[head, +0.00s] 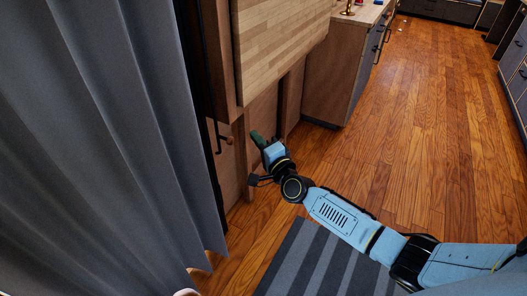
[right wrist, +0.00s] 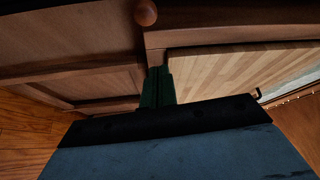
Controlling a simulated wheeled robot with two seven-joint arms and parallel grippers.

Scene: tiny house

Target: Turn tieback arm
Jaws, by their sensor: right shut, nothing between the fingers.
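The tieback arm (head: 218,136) appears as a thin dark rod with a reddish-brown ball end, beside the right edge of the grey curtain (head: 110,130). A brown ball (right wrist: 145,12), which looks like its end, shows at the top of the right wrist view. My right gripper (head: 255,135) is just right of the ball in the head view, apart from it in the picture. Its green fingers (right wrist: 156,72) are shut and empty, pointing towards the wooden panelling. The rest of the tieback arm is not clear in the wrist view. My left gripper is not in view.
A light wood panel (head: 285,40) projects above the gripper, in front of wooden panelling. A cabinet (head: 325,85) stands beyond it. A grey striped rug (head: 320,262) lies on the wooden floor (head: 430,130), which is open to the right.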

